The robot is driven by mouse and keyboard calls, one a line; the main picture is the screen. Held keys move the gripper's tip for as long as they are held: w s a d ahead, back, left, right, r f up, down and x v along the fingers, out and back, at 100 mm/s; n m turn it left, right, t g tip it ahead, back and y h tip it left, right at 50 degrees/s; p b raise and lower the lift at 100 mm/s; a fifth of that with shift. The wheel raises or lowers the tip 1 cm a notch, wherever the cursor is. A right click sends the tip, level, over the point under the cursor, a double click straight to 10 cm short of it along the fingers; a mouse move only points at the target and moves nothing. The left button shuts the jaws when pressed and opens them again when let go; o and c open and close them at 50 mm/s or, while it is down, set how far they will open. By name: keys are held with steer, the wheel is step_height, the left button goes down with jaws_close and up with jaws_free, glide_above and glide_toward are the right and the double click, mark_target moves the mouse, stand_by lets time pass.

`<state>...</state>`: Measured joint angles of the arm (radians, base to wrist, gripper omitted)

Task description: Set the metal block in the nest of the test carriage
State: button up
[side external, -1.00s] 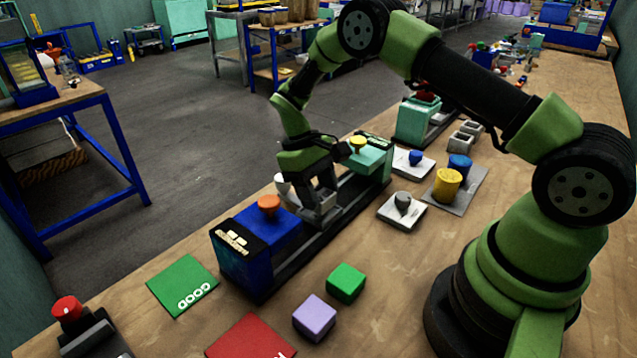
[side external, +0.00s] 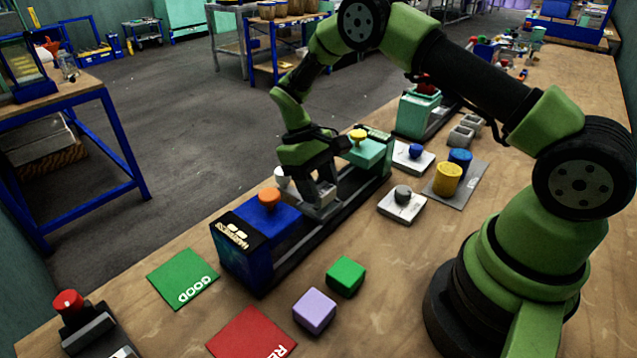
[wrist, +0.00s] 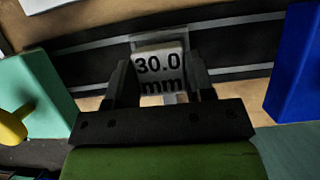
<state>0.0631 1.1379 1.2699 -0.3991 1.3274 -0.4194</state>
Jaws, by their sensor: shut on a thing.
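My gripper (side external: 322,200) is between the blue and the mint end blocks of a long press bed, close above its rail. In the wrist view my gripper (wrist: 160,85) is shut on the metal block (wrist: 160,72), a pale grey piece marked "30.0 mm". In the side view the fingers mostly hide the block. A light grey part, seemingly the test carriage (side external: 318,209), shows at the fingertips on the rail. The nest is hidden, so I cannot tell whether the block is seated in it.
The blue press end (side external: 268,225) has an orange knob; the mint end (side external: 368,158) has a yellow one. A green cube (side external: 345,276), purple cube (side external: 314,311), GOOD mat (side external: 183,278) and red mat (side external: 250,333) lie in front. Weights on plates (side external: 402,204) stand right.

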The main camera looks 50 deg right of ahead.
steer(key=shift+f, duration=0.7)
stand_by(0.5)
steer(key=o, duration=1.1)
steer(key=shift+c, duration=0.2)
step_height(320, 180, up, 18)
steer(key=w+a+f+t, duration=0.1)
steer(key=w+t, duration=0.1)
steer(key=s+a+r+m+t+y, duration=0.1)
steer(key=s+a+r+m+t, duration=0.15)
steer(key=s+r+t, duration=0.65)
steer(key=s+a+r+m+y, duration=0.1)
steer(key=s, duration=1.1)
steer(key=shift+a+r+t, duration=0.3)
steer(key=shift+a, duration=0.05)
